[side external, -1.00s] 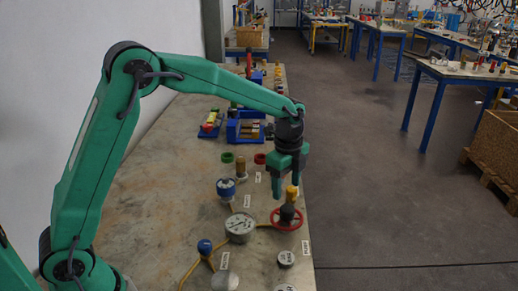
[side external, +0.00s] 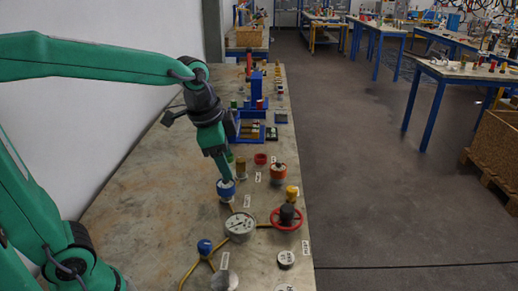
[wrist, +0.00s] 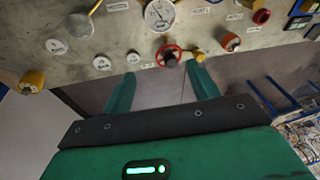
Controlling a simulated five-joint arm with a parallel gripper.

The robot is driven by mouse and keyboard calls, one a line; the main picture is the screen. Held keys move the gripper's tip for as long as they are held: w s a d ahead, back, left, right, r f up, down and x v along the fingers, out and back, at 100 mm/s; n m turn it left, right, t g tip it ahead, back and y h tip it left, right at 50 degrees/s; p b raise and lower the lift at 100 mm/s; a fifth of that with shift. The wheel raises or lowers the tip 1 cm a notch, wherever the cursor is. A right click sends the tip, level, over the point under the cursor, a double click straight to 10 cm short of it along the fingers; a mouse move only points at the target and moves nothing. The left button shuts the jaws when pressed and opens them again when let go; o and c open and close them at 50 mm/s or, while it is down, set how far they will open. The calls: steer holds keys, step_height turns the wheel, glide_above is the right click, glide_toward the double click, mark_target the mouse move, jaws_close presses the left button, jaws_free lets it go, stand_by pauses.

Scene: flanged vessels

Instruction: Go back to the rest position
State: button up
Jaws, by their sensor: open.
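My gripper (side external: 227,176) is open, with nothing between its fingers.
A round gauge (side external: 240,226), a red handwheel (side external: 286,219), a yellow fitting (side external: 292,192), an orange vessel (side external: 278,172) and a blue knob (side external: 205,246) stand on the bench. Blue racks (side external: 250,125) stand farther back. The bench's left part is bare.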

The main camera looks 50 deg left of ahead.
steer(key=s+a+n+t, duration=0.2)
steer(key=s+n, duration=0.5)
steer(key=s, duration=0.4)
steer(key=shift+s+f, duration=0.3)
steer(key=shift+o, duration=0.2)
stand_by(1.6)
steer(key=o, duration=0.7)
steer(key=shift+w+a+r+n, duration=0.1)
steer(key=shift+n, duration=0.2)
steer(key=shift+o, duration=0.8)
steer(key=shift+w+a+r, duration=0.15)
steer(key=shift+w+r, duration=0.1)
steer(key=shift+w, duration=0.2)
steer(key=w+a+f+n+g, duration=0.1)
steer(key=w+a+n, duration=0.3)
steer(key=w, duration=0.5)
steer(key=w+a+n+g, duration=0.4)
steer(key=w+a, duration=0.4)
steer(key=w, duration=0.2)
steer(key=shift+w+a+f+n, duration=0.15)
steer(key=shift+w+f+n, duration=0.1)
steer(key=shift+f+n, duration=0.15)
